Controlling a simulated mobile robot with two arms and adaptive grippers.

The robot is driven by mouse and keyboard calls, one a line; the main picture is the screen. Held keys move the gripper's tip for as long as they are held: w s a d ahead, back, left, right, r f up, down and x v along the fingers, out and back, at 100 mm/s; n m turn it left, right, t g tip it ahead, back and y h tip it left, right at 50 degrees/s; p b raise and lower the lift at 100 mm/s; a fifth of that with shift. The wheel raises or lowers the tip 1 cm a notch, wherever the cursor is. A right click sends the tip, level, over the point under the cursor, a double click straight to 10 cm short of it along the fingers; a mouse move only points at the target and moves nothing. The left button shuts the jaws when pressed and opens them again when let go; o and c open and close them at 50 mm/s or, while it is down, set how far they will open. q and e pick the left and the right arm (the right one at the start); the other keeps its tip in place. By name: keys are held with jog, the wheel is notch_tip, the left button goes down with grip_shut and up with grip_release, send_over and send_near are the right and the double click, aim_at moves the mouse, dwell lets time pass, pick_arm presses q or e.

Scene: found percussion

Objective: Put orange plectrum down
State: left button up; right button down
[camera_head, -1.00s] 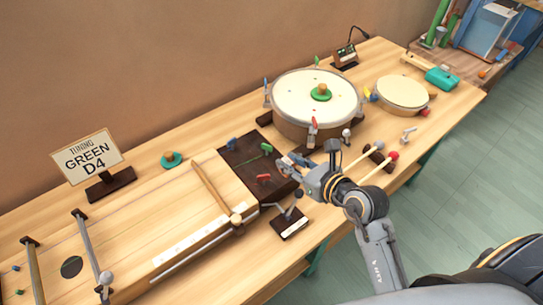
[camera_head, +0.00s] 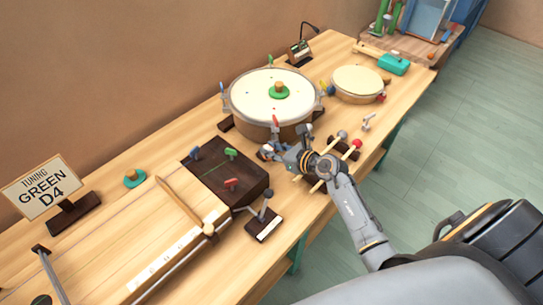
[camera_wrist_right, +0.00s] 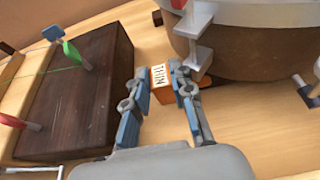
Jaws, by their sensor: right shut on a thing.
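The orange plectrum (camera_wrist_right: 160,87), a small orange piece with a white label reading THIN, sits between the fingertips of my right gripper (camera_wrist_right: 161,78) in the right wrist view. The gripper is shut on it. In the head view my right gripper (camera_head: 270,153) is low over the table, between the dark wooden block (camera_head: 243,184) and the large drum (camera_head: 262,128). The plectrum is too small to make out there. I cannot tell if it touches the table. My left gripper is not in view.
The dark block bears coloured pegs, including a green one (camera_head: 230,153). Mallets (camera_head: 322,183) lie right of the gripper. A smaller drum (camera_head: 358,83) stands farther back. A small stand (camera_head: 263,225) is at the front edge. Bare wood shows between block and large drum.

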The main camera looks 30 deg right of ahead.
jog(key=shift+a+f, duration=0.1)
jog(key=shift+f, duration=1.2)
jog(key=shift+f, duration=0.1)
jog(key=c, duration=1.6)
grip_release()
jog(key=shift+f, duration=0.1)
jog(key=o, duration=0.5)
jog(key=shift+c, duration=0.2)
